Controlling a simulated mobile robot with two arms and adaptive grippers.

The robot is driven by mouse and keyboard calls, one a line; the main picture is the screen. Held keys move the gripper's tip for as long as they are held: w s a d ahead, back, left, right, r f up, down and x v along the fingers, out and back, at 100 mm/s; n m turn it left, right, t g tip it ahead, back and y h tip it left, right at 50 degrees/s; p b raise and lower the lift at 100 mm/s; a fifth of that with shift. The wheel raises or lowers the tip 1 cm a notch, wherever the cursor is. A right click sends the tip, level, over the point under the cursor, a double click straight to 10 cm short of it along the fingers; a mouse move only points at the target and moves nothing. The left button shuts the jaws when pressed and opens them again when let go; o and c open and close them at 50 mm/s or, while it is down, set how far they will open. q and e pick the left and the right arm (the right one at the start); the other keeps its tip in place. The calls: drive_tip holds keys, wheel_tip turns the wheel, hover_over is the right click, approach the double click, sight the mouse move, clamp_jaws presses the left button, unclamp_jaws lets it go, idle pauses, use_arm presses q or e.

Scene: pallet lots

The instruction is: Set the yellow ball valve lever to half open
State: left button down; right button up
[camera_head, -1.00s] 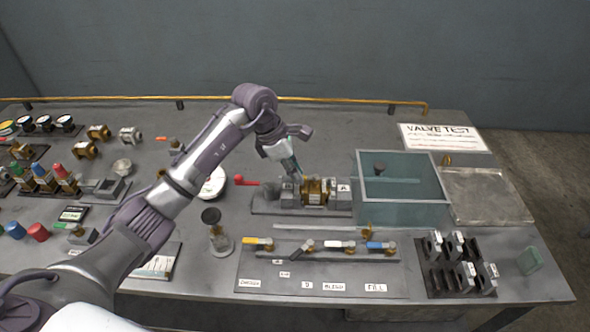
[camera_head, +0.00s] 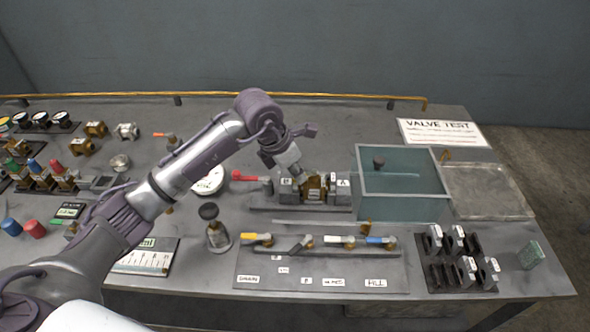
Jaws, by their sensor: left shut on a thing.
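The yellow valve lever (camera_head: 256,237) lies sideways at the left end of a row of levers on the front panel (camera_head: 260,270). My left gripper (camera_head: 301,180) is behind that row, pointing down at the test fixture. It is shut on the brass valve body (camera_head: 315,188), between grey blocks marked with letters; its fingertips are small and partly hidden. The yellow lever is apart from my gripper. My right gripper is out of view.
A red lever (camera_head: 243,176) stands just left of the fixture. A clear-walled tank (camera_head: 402,205) is close on its right. A dark-topped post (camera_head: 216,230) stands left of the panel. A rack of grey parts (camera_head: 460,262) is at the right.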

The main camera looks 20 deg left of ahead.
use_arm(q)
drive_tip(key=shift+s+d+n+t+y+b, duration=0.15)
drive_tip(key=shift+d+n+y, duration=0.1)
drive_tip(key=shift+n, duration=0.4)
drive_tip(key=shift+s+d+n+t+y+b, duration=0.15)
drive_tip(key=shift+d+n, duration=0.05)
drive_tip(key=shift+n, duration=0.45)
drive_tip(key=c, duration=1.2)
unclamp_jaws()
drive_tip(key=shift+r, duration=0.1)
drive_tip(key=v, duration=1.2)
